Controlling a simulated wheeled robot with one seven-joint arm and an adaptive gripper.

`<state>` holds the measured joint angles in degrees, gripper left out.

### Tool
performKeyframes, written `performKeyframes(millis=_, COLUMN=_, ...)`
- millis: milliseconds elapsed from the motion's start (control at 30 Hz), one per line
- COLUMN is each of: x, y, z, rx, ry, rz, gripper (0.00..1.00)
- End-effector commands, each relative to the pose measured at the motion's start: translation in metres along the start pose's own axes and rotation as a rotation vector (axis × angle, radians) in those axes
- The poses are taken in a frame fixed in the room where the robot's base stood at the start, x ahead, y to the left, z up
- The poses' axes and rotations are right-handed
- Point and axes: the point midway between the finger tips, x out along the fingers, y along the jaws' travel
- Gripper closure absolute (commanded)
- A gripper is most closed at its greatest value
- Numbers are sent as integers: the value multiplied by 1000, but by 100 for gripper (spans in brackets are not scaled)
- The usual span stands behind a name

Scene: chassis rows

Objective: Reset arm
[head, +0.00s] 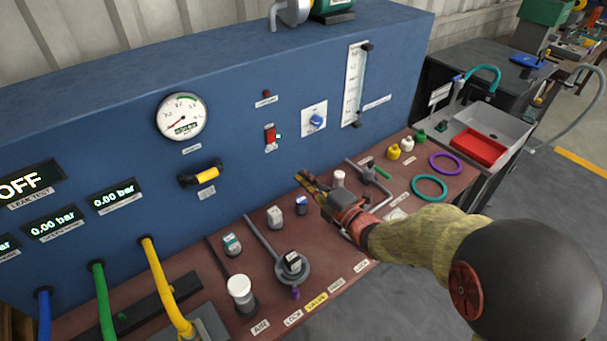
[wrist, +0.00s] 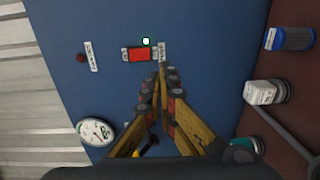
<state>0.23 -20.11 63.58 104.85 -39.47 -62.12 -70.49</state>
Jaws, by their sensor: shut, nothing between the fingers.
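My gripper (head: 303,180) is shut and empty. It hangs above the red-brown bench top, with its fingertips pointing at the blue panel (head: 330,60). In the wrist view my gripper (wrist: 160,75) has its two fingers meeting at the tips. The red rocker switch (head: 270,138) is on the panel, up and left of the fingertips in the head view. The red switch also shows in the wrist view (wrist: 140,55), just past the fingertips, with a small green light beside it. I cannot tell how far the fingertips are from the panel.
A round gauge (head: 182,117), a yellow handle (head: 206,175) and a blue knob (head: 316,120) are on the panel. Several fittings, including a white-capped cylinder (head: 239,290), stand on the bench. Teal (head: 429,188) and purple (head: 446,163) rings lie right. A sink with a red tray (head: 478,146) is beyond.

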Motion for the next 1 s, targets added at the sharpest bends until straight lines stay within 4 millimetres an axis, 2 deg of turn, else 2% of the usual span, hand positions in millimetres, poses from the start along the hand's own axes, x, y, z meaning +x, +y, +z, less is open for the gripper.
performKeyframes(millis=400, x=0, y=-3, z=1, rx=43, ry=-4, rz=-10, gripper=100)
performKeyframes(millis=467, x=0, y=-15, z=6, rx=98, ry=-25, rz=-56, gripper=100)
performKeyframes(millis=567, x=-8, y=-53, z=22, rx=232, ry=-111, rz=-178, gripper=100)
performKeyframes(millis=633, x=-22, y=-86, z=35, rx=353, ry=-206, rz=-285, gripper=100)
performKeyframes(millis=733, x=-50, y=-114, z=54, rx=524, ry=-367, rz=-410, gripper=100)
performKeyframes(millis=867, x=-95, y=-126, z=71, rx=735, ry=-593, rz=-520, gripper=100)
performKeyframes(millis=1000, x=-151, y=-119, z=75, rx=960, ry=-842, rz=-587, gripper=100)
